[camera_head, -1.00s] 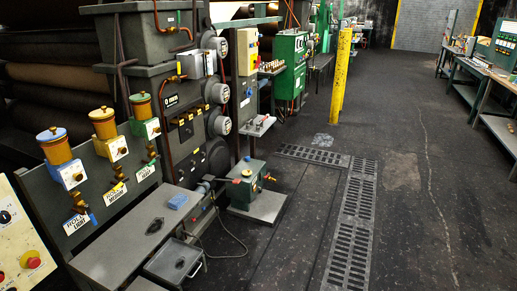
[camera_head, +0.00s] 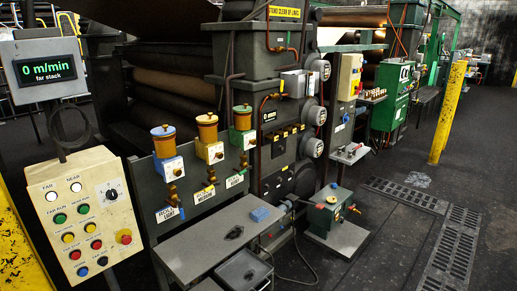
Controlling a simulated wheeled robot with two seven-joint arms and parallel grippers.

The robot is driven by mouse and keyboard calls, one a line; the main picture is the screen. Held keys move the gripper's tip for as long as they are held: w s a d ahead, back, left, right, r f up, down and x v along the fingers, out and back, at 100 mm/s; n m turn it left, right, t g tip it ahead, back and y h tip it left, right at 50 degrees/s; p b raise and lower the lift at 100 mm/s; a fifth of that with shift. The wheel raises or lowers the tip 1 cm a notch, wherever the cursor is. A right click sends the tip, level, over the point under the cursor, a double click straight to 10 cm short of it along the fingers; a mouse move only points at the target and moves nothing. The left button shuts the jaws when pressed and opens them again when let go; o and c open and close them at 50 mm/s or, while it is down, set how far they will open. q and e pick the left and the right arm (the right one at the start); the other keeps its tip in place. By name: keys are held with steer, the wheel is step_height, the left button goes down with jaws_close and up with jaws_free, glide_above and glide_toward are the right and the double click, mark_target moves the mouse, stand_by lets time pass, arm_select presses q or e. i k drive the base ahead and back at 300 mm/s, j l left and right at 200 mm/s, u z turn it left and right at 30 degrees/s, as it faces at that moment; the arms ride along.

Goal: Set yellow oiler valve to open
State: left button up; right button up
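Three oilers stand in a row on a dark grey panel: a blue one (camera_head: 168,155) at left, a yellow one (camera_head: 208,138) in the middle and a green one (camera_head: 242,127) at right. The yellow oiler has an amber reservoir over a yellow-and-white block. A small brass valve (camera_head: 211,181) sits below it, above a white label (camera_head: 200,197) whose text is hard to read. The valve's handle is too small to tell its position. Neither of my grippers is in the view.
A beige button panel (camera_head: 80,215) with a red stop knob is at left, below a speed display (camera_head: 46,71) reading 0 m/min. Open floor (camera_head: 385,235) lies to the right.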

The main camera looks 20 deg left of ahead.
mark_target(218, 183)
steer(key=i+j+u, duration=0.25)
steer(key=j+u, duration=0.25)
steer(key=j, duration=0.2)
steer(key=i+j+u, duration=0.25)
steer(key=i+l+z, duration=0.1)
steer(key=l+z, duration=0.25)
steer(key=i+l+z, duration=0.15)
steer(key=z, duration=0.25)
